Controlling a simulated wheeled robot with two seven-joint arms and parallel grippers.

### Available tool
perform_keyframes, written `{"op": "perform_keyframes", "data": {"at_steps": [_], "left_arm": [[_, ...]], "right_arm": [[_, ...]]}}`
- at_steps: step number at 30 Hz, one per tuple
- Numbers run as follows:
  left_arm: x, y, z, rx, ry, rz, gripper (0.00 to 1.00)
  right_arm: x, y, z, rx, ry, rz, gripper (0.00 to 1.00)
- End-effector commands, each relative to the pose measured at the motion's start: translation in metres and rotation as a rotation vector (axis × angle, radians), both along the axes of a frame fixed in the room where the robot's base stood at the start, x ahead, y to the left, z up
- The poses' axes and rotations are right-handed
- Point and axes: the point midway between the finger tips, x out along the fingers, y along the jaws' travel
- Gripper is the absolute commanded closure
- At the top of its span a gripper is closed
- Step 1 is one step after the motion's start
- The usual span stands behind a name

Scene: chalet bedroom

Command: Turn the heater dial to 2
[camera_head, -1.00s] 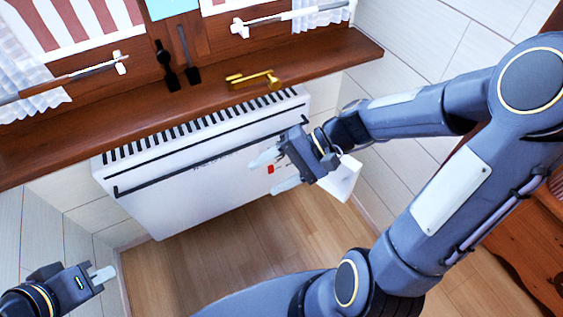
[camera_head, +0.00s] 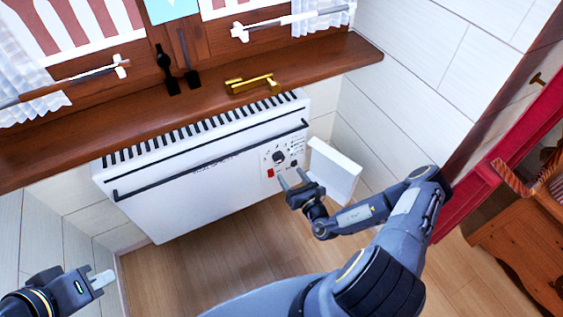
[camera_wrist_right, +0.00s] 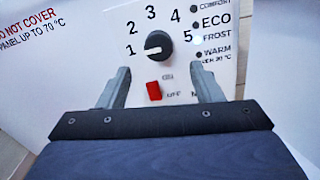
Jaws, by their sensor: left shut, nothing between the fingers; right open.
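The white heater (camera_head: 165,205) hangs under the wooden sill, with its control panel at its right end. The black round dial (camera_head: 279,157) is on that panel; it also shows in the right wrist view (camera_wrist_right: 158,45), with numbers 1 to 5 around it. Its white mark points left, close to 1. My right gripper (camera_head: 293,180) is open and empty, just below and in front of the panel. In the wrist view its fingers (camera_wrist_right: 160,75) stand on either side below the dial, apart from it. My left gripper (camera_head: 102,279) is shut and empty at lower left.
A red switch (camera_wrist_right: 153,90) sits below the dial. A white flap (camera_head: 335,170) stands open right of the panel. The wooden sill (camera_head: 330,62) overhangs the heater and bears a gold object (camera_head: 252,83). A wooden cabinet (camera_head: 530,240) stands at right.

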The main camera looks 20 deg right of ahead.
Motion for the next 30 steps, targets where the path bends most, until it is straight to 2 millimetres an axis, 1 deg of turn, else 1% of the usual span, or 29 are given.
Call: {"op": "perform_keyframes", "data": {"at_steps": [9,13,18,25,26,30], "left_arm": [[0.000,0.000,-0.014,0.000,0.000,0.000,1.00],[0.000,0.000,-0.018,0.000,0.000,0.000,1.00],[0.000,0.000,-0.020,0.000,0.000,0.000,1.00],[0.000,0.000,-0.020,0.000,0.000,0.000,1.00],[0.000,0.000,-0.019,0.000,0.000,0.000,1.00],[0.000,0.000,-0.020,0.000,0.000,0.000,1.00]], "right_arm": [[0.048,0.006,-0.001,-0.001,-0.005,0.004,0.41],[0.064,0.008,-0.001,-0.002,-0.004,0.004,0.41],[0.073,0.008,0.001,-0.002,-0.003,0.005,0.41],[0.074,0.009,0.001,-0.001,-0.003,0.006,0.41],[0.074,0.009,0.001,-0.001,-0.003,0.006,0.43],[0.074,0.009,0.001,-0.001,-0.003,0.006,0.62]]}}
